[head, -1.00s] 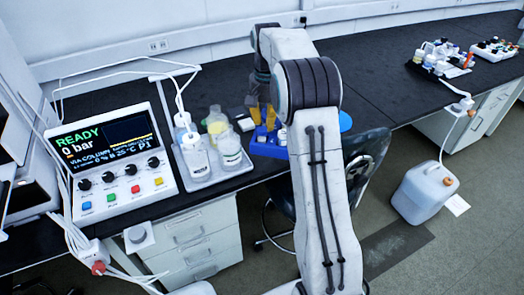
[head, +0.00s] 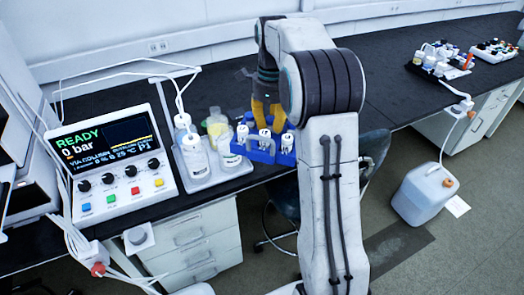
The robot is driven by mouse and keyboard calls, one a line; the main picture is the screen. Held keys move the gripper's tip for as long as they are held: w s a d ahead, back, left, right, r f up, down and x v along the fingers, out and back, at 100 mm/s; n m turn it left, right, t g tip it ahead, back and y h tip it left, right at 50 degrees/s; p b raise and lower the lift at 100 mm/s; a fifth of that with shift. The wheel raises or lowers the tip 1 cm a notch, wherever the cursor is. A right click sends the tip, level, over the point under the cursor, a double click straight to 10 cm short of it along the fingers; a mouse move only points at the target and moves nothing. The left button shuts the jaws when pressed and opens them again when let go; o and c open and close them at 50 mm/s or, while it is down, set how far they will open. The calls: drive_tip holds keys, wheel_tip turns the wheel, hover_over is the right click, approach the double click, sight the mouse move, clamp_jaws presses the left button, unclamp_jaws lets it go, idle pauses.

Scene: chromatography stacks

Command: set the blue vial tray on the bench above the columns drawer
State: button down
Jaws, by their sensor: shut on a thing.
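The blue vial tray (head: 262,156) is at the front edge of the black bench (head: 215,95), right of the bottle tray, with several white-capped vials standing in it. My gripper (head: 269,112), with yellow fingers, reaches down at the tray's back side and is shut on it. The fingertips are partly hidden behind the vials. The tray looks level and raised off the bench; its exact height is hard to tell. White drawers (head: 205,240) stand under the left bench; I cannot read which is the columns drawer.
A grey tray of bottles (head: 205,178) stands close left of the blue tray, beside a control box (head: 112,165). A dark chair (head: 372,145) is partly behind my arm. A white jug (head: 424,192) stands on the floor. Black bench top is clear behind my gripper.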

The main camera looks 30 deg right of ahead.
drive_tip(key=m, duration=0.2)
drive_tip(key=s+m, duration=0.1)
drive_tip(key=m, duration=0.2)
drive_tip(key=shift+s+a+m, duration=0.2)
drive_tip(key=shift+s+m, duration=0.1)
drive_tip(key=shift+s, duration=0.05)
drive_tip(key=shift+s+m, duration=0.15)
drive_tip(key=shift+m, duration=1.75)
